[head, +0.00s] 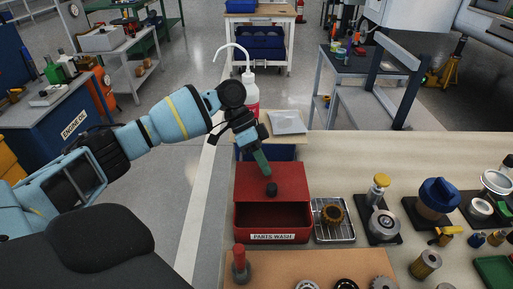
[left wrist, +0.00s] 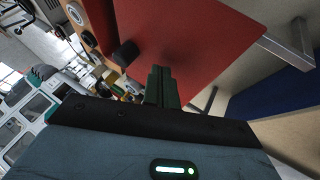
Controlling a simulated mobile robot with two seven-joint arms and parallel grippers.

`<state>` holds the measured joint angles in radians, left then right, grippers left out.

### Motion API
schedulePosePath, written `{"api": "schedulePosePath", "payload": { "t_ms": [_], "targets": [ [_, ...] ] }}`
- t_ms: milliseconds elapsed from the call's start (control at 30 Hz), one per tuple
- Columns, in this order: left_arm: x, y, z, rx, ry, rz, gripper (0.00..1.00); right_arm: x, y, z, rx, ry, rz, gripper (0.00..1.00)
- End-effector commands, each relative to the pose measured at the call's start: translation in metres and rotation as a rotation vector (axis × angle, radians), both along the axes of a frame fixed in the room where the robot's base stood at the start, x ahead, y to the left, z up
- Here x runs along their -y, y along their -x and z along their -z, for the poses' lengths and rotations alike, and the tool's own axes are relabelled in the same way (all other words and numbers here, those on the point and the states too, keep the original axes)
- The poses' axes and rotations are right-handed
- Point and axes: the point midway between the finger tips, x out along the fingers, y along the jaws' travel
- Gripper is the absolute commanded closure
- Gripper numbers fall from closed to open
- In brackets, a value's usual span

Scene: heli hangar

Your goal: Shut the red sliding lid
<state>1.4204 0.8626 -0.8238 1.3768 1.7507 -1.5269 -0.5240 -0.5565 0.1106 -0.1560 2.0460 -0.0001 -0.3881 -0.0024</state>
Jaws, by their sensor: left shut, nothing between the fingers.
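The red sliding lid (head: 262,180) covers the back part of a red parts-wash box. The front part of the box (head: 272,237), above the "PARTS WASH" label, is open and shows its dark inside. A black knob (head: 271,189) stands near the lid's front edge; it also shows in the left wrist view (left wrist: 126,53). My left gripper (head: 263,168) is shut and empty just behind the knob, close above the lid. In the left wrist view its green fingers (left wrist: 162,72) point at the red lid (left wrist: 190,35) beside the knob; contact cannot be told. My right gripper is not in view.
A wire tray with a brass gear (head: 333,214) stands right of the box. A red-handled stamp-like tool (head: 240,262) stands in front on a brown board. A white wash bottle (head: 249,92) and a grey pad (head: 288,122) are behind. Cups and metal parts crowd the right.

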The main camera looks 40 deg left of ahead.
Motion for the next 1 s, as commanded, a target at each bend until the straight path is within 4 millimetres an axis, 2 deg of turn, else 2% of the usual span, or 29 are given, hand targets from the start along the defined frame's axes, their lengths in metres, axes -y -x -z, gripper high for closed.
{"api": "schedulePosePath", "payload": {
  "t_ms": [300,733,867,1000],
  "targets": [
    [0.018,0.018,-0.002,0.001,-0.001,-0.002,1.0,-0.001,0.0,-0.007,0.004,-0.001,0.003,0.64],
    [0.02,0.021,-0.001,0.0,-0.001,-0.001,1.0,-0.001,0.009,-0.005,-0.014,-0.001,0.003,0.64],
    [0.025,0.027,-0.003,0.0,-0.001,0.0,1.0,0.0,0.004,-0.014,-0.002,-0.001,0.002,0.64],
    [0.037,0.043,-0.006,0.001,-0.001,0.002,1.0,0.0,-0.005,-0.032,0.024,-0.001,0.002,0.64]
  ]
}}
